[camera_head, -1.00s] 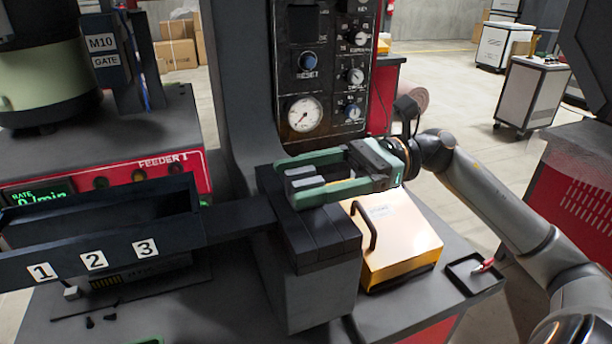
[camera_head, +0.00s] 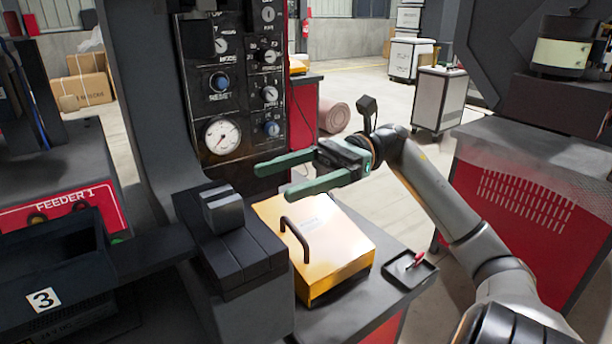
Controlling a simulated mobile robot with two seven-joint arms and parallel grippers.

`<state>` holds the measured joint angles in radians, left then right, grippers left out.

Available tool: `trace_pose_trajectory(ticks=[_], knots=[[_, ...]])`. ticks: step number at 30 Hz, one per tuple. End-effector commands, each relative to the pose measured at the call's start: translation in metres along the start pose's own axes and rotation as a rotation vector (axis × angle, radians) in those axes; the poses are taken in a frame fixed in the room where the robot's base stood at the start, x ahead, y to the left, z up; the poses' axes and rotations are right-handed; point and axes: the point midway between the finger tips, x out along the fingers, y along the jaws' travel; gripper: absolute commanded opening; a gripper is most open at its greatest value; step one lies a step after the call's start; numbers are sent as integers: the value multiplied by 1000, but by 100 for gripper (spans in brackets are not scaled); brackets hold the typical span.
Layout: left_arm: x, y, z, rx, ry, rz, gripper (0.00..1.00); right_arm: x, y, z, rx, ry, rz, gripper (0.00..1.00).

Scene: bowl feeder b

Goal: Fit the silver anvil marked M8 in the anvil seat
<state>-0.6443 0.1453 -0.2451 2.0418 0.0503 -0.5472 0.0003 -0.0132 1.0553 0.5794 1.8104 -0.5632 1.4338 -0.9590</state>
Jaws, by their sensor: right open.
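A grey, metallic-looking block (camera_head: 223,209), seemingly the silver anvil, stands upright on top of the dark slotted seat block (camera_head: 240,262). No M8 mark is readable on it, and I cannot tell whether it is fully down in the seat. My right gripper (camera_head: 275,182) has green fingers. It is open and empty, to the right of the anvil and apart from it, with its fingers pointing left. My left gripper is not in view.
A yellow box with a dark handle (camera_head: 330,250) is just right of the seat block. A small black tray (camera_head: 409,272) holds a red item. The control panel (camera_head: 235,95) rises behind. The feeder trough (camera_head: 60,262) marked 3 is at left.

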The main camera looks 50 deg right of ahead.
Motion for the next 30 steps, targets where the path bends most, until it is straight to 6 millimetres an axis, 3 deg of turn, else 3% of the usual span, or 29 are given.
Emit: trace_pose_trajectory(ticks=[3,8,30], knots=[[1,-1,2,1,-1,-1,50,-18,0,0,-1,-2,-1,85],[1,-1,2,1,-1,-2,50,-30,0,1,-1,-2,0,85],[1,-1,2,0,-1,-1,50,-31,0,1,-1,0,1,85]])
